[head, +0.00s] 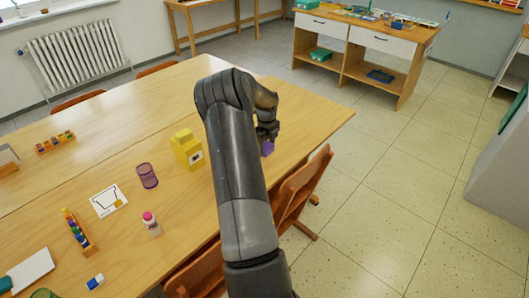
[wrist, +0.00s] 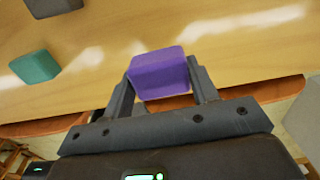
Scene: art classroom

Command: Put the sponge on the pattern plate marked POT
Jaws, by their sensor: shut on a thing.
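My gripper (wrist: 160,85) is shut on a purple block (wrist: 159,74), with one finger on each side of it. In the head view a bit of the purple block (head: 267,148) shows below my gripper (head: 267,136), near the table's right end. Its surface is plain, and I cannot tell for sure that it is the sponge. The white pattern plate (head: 105,195) lies flat on the table, left of my arm. It bears a dark pot-like outline and a small yellow-brown patch near its lower right; its lettering is too small to read.
A purple cup (head: 147,176), a yellow container (head: 186,150) and a pink-capped bottle (head: 152,224) stand between the plate and my arm. A bead rack (head: 78,233) is left of the plate. The wrist view shows a teal block (wrist: 34,67) and a dark block (wrist: 52,6). A chair (head: 302,187) stands at the table's edge.

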